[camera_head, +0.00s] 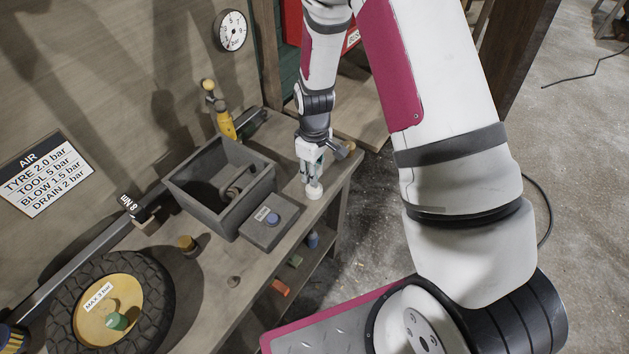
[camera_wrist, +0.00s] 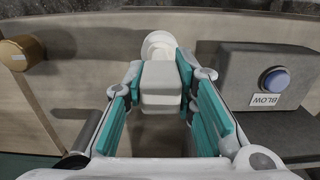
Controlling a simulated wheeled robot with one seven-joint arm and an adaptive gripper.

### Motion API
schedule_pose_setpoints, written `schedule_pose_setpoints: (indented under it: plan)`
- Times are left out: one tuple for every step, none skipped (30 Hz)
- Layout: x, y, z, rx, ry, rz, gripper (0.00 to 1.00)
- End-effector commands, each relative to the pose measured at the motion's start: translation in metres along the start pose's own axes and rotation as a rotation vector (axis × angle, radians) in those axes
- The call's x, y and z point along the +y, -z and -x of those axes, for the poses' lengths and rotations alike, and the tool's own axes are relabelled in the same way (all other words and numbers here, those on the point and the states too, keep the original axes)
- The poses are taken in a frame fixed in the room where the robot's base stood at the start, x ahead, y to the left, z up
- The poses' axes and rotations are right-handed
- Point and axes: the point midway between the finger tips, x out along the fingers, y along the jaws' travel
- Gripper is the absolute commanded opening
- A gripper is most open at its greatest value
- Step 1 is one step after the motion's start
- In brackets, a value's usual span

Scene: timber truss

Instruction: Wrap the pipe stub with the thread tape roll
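A white round piece, which I take for the thread tape roll (camera_head: 314,191), is just below my gripper at the bench's right edge. In the wrist view, the roll (camera_wrist: 160,43) shows beyond the fingertips. A pale block (camera_wrist: 160,85), seemingly its grip, sits between the teal finger pads. My gripper (camera_head: 312,172) points down and appears shut on this block; in the wrist view, the gripper (camera_wrist: 160,75) has pads close against both sides.
The BLOW button box (camera_head: 268,222) stands close left of my gripper, with an open grey bin (camera_head: 190,194) behind it. A tyre (camera_head: 158,291) lies front left. A yellow-handled tool (camera_head: 225,123) stands behind the bin. Coloured items sit on a lower shelf.

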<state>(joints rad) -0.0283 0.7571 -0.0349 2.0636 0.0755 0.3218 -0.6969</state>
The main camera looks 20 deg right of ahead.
Motion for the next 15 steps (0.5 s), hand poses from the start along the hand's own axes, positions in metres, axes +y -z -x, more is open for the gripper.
schedule_pose_setpoints:
  plan:
    - [0.0,0.0,0.0,0.0,0.0,0.0,0.05]
    - [0.0,0.0,0.0,0.0,0.0,0.0,0.0]
    - [0.0,0.0,0.0,0.0,0.0,0.0,0.0]
    - [0.0,0.0,0.0,0.0,0.0,0.0,0.0]
    - [0.0,0.0,0.0,0.0,0.0,0.0,0.0]
    - [0.0,0.0,0.0,0.0,0.0,0.0,0.0]
    - [0.0,0.0,0.0,0.0,0.0,0.0,0.0]
    - [0.0,0.0,0.0,0.0,0.0,0.0,0.0]
    - [0.0,0.0,0.001,0.0,0.0,0.0,0.0]
    - [0.0,0.0,0.003,0.001,0.0,0.0,0.0]
    - [0.0,0.0,0.004,0.001,0.0,0.0,0.0]
    - [0.0,0.0,0.007,0.001,-0.001,0.0,0.0]
    - [0.0,0.0,0.009,0.002,-0.001,0.0,0.0]
    - [0.0,0.0,0.012,0.002,-0.001,0.0,0.0]
    - [0.0,0.0,0.015,0.002,-0.001,0.0,0.0]
